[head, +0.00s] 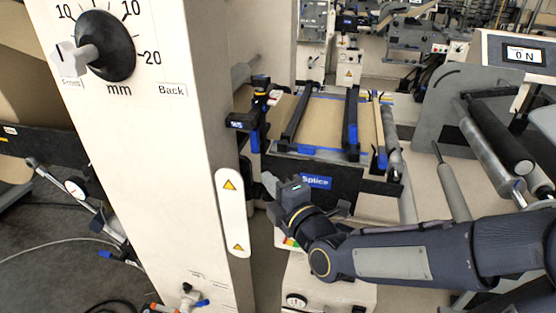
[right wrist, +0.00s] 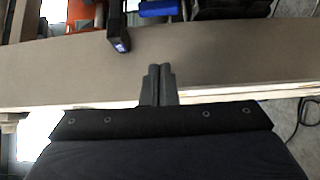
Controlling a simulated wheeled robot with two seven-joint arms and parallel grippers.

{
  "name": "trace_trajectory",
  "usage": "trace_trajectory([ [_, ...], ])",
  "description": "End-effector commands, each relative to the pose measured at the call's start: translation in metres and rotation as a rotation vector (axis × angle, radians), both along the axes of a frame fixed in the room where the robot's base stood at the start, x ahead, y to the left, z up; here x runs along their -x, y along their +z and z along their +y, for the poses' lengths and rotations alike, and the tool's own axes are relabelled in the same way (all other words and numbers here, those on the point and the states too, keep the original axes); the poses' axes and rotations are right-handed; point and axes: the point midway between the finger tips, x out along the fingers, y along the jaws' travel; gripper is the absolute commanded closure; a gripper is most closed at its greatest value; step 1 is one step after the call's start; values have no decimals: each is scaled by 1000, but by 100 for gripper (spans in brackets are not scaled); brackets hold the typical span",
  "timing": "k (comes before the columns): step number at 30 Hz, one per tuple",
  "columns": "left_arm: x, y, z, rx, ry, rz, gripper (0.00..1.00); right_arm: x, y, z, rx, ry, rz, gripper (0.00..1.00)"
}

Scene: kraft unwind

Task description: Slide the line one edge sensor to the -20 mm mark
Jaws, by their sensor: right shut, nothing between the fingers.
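A dark block with a small lit blue display (head: 243,121), which looks like the edge sensor, sits beside the white column, left of the splice table. A similar dark block with a lit display (right wrist: 118,32) hangs over the brown web (right wrist: 220,62) in the right wrist view. My left gripper is out of view.
The white column (head: 165,140) stands close on the left, with a warning-label plate (head: 232,212) on its edge. The splice table (head: 315,181) is behind my right gripper. Grey rollers (head: 490,130) and a display reading 0 N (head: 524,55) are at the right.

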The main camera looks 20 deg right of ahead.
Motion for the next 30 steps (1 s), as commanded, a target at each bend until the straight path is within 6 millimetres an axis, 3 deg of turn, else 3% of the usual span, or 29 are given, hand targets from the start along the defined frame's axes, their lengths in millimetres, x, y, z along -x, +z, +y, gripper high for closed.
trace_trajectory([
  [5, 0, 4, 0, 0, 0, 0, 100, -21, 1, 5, 3, 1, 4, 100],
  [16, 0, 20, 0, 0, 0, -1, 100, -97, 2, 19, 2, -1, 3, 100],
  [18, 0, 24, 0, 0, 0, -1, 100, -107, 3, 11, 0, -5, 2, 100],
  [24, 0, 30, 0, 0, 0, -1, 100, -125, 1, -1, 0, -1, 2, 100],
  [30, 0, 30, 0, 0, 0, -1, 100, -129, 1, -4, 0, 1, 0, 100],
])
